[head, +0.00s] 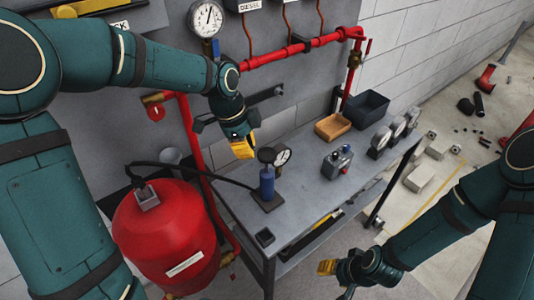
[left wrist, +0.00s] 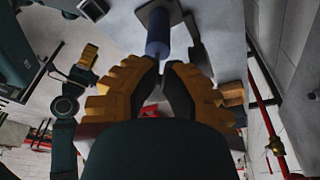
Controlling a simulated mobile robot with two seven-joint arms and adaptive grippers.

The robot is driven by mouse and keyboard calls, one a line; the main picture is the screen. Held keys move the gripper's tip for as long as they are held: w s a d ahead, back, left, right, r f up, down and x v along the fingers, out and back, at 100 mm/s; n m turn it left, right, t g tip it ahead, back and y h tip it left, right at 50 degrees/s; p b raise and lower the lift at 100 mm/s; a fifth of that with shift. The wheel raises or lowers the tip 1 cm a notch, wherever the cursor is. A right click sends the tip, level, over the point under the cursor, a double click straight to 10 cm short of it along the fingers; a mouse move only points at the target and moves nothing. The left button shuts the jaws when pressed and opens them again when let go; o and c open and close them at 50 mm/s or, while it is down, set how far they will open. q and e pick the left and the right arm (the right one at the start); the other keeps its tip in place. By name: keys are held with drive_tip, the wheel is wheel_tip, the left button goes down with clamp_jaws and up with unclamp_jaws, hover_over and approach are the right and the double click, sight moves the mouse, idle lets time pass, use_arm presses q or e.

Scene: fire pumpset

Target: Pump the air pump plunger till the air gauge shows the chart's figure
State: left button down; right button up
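The air pump (head: 267,183) has a blue cylinder on a dark square base and stands upright on the grey bench. Its black plunger top (head: 266,155) is up, beside a round white-faced air gauge (head: 283,157) whose reading is too small to make out. My left gripper (head: 242,148) is left of and a little above the plunger, apart from it. In the left wrist view, its yellow fingers (left wrist: 160,66) come together at the tips with nothing held; the blue cylinder (left wrist: 158,38) is beyond them. My right gripper (head: 335,275) hangs low in front of the bench, its fingers unclear. I see no readable chart.
A black hose runs from the pump to a red tank (head: 168,238) at left. Red pipes and a wall gauge (head: 206,18) are behind.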

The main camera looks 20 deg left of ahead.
use_arm(q)
drive_tip(key=v, duration=0.8)
idle(0.6)
drive_tip(key=d+p, duration=0.1)
drive_tip(key=p, duration=0.4)
drive_tip(key=d+p, duration=0.1)
drive_tip(key=p, duration=0.5)
drive_tip(key=d+f+p, duration=0.1)
drive_tip(key=d+p, duration=0.1)
drive_tip(key=p, duration=0.3)
drive_tip(key=shift+w, duration=0.4)
use_arm(e)
wheel_tip(320, 180, up, 17)
drive_tip(key=w, duration=0.2)
drive_tip(key=shift+d+t, duration=0.3)
drive_tip(key=shift+d, duration=0.1)
use_arm(q)
drive_tip(key=shift+d+f, duration=0.1)
drive_tip(key=shift+f, duration=0.1)
